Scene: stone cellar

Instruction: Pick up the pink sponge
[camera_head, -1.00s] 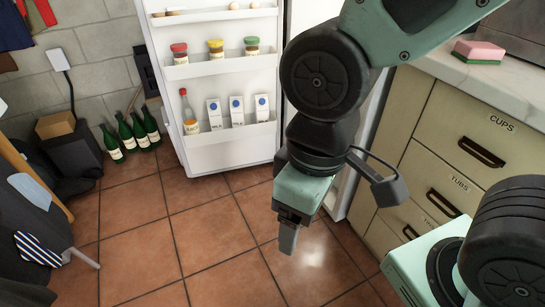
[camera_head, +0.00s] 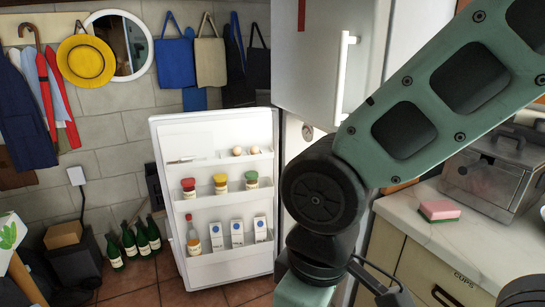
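The pink sponge (camera_head: 439,208) has a green underside. It lies on the pale marble counter (camera_head: 465,236) at the right, in front of a metal appliance. My arm comes down from the upper right, to the left of the sponge and apart from it.
The open fridge door (camera_head: 214,265) holds jars, cartons and a bottle in its shelves. The metal appliance (camera_head: 488,172) stands behind the sponge. Green bottles (camera_head: 141,238) stand on the tiled floor by the wall. The counter's front part is clear.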

